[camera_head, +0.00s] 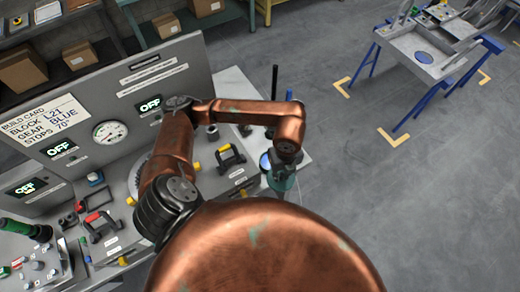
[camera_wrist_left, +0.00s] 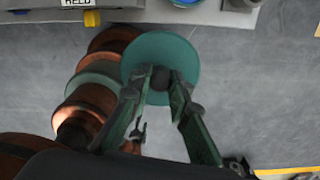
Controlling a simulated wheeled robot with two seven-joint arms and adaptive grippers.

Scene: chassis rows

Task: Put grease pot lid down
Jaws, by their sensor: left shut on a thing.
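The grease pot lid (camera_wrist_left: 148,50) is a round teal disc with a dark knob in the left wrist view. My left gripper (camera_wrist_left: 160,80) is shut on that knob, and the lid hangs over the floor just off the bench edge. In the head view my left gripper (camera_head: 281,182) is at the right end of the bench, small and partly hidden by my arm. A round blue-topped thing, possibly the grease pot (camera_head: 265,161), stands beside it at the bench edge. It also seems to show at the top of the left wrist view (camera_wrist_left: 185,2). My right gripper is not in view.
The bench (camera_head: 235,82) carries dark handled tools (camera_head: 230,156), a gauge panel (camera_head: 110,132) and a tall black rod (camera_head: 274,84). Shelves with boxes (camera_head: 22,70) stand behind. A blue-legged stand (camera_head: 425,55) is farther right, with open floor between.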

